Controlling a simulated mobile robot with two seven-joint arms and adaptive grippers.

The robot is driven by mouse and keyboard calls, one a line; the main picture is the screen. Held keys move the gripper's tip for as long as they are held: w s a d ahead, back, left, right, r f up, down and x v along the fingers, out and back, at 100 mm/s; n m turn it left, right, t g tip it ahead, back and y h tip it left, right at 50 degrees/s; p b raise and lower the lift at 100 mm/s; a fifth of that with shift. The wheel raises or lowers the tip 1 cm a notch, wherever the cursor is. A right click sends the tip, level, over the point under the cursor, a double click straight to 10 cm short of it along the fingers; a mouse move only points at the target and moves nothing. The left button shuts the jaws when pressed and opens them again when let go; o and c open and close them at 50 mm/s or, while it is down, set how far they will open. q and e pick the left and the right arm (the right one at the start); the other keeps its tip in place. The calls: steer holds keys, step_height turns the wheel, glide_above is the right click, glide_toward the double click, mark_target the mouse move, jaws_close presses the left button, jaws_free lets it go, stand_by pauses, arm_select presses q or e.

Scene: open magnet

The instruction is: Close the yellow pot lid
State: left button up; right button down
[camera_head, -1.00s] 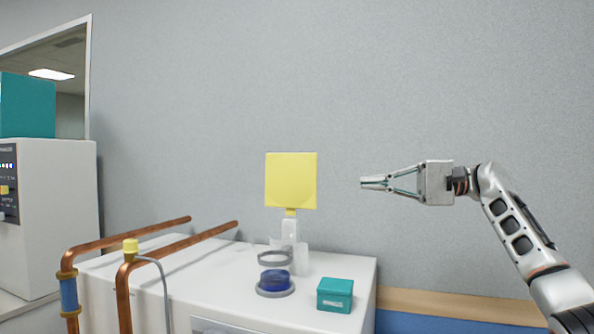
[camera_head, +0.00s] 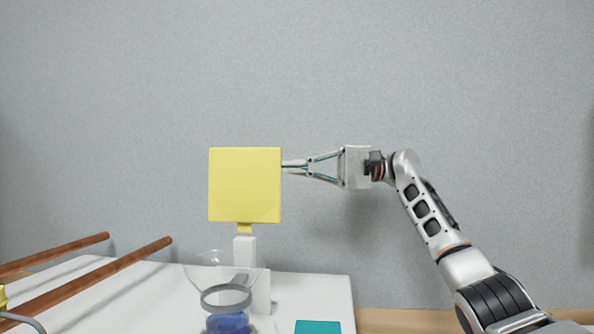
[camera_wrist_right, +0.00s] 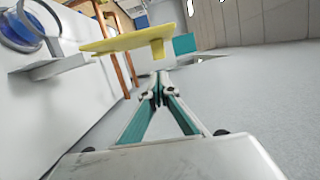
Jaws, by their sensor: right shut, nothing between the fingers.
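The yellow lid (camera_head: 245,185) is a square plate standing upright, raised on a white hinge post (camera_head: 245,250). Below it is a clear glass pot (camera_head: 226,300) with a grey ring and blue contents. My right gripper (camera_head: 284,164) is shut and empty, with its tips at the lid's right edge in the head view; I cannot tell whether they touch it. In the right wrist view the lid (camera_wrist_right: 135,40) appears edge-on just beyond the shut fingertips (camera_wrist_right: 158,78). My left gripper is not in view.
The pot stands on a white bench top (camera_head: 330,292). A teal box (camera_head: 318,326) is at its right front. Copper pipes (camera_head: 100,282) run along the left. The space above the bench to the right of the lid holds only my arm.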

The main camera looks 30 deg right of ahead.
mark_target(247, 185)
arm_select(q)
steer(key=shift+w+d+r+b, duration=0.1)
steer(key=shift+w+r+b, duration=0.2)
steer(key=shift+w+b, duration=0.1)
arm_select(e)
steer(key=x, duration=0.6)
steer(key=shift+w, duration=0.2)
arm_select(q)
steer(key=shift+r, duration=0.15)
arm_select(e)
steer(key=shift+a, duration=0.2)
